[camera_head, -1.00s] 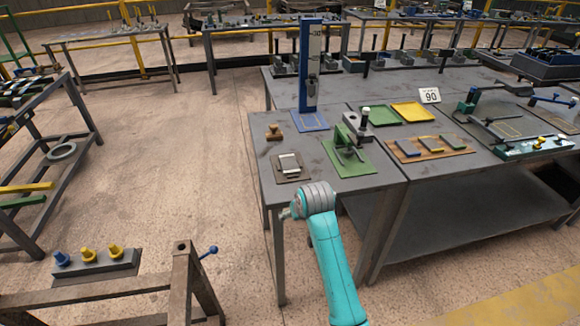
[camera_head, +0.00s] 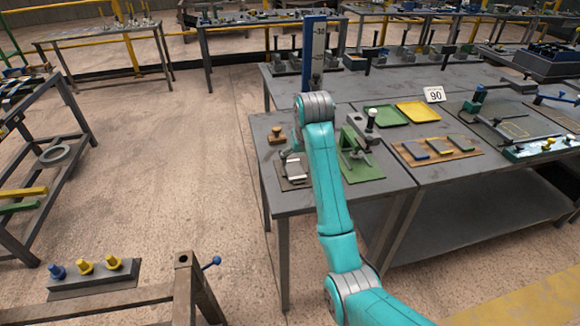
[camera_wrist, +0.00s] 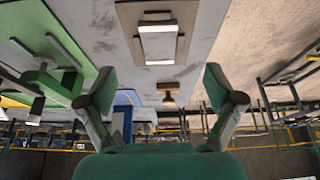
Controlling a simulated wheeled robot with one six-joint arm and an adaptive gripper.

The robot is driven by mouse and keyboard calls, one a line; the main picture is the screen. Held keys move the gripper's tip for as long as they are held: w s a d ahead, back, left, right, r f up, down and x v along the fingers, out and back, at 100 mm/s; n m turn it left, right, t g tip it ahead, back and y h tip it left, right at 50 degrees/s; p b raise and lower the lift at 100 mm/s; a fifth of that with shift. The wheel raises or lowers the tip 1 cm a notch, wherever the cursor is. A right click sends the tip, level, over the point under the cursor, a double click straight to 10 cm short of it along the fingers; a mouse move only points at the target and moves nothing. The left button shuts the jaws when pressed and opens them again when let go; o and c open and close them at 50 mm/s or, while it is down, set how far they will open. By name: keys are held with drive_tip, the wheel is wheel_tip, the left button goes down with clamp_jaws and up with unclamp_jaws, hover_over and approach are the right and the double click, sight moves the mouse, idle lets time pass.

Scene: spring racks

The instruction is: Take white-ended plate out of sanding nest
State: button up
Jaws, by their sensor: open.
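The plate with white ends (camera_wrist: 158,45) lies in the sanding nest (camera_wrist: 129,20), a brown-grey board at the table's front left corner. In the wrist view both white ends show above and below a grey middle. In the head view the nest (camera_head: 284,184) is partly covered by my arm, and the plate (camera_head: 294,166) shows beside it. My gripper (camera_wrist: 160,76) is open and empty. Its two fingers stand wide apart, with the plate ahead between their lines and not touched. In the head view my arm hides most of the gripper.
A green board with a clamp fixture (camera_head: 363,172) stands right of the nest. A small wooden block with a knob (camera_head: 276,136) sits behind it. A blue height gauge (camera_head: 308,72) rises farther back. Green and yellow trays (camera_head: 418,111) lie to the right.

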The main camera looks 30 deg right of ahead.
hover_over(297, 175)
drive_tip(key=s, duration=0.2)
drive_tip(key=f, duration=0.2)
drive_tip(key=a+f, duration=0.1)
drive_tip(key=f, duration=0.1)
drive_tip(key=shift+f, duration=0.15)
drive_tip(key=shift+s+x, duration=0.15)
drive_tip(key=shift+x, duration=1.2)
drive_tip(key=shift+s+x, duration=0.15)
drive_tip(key=shift+x, duration=1.25)
drive_tip(key=c, duration=1.4)
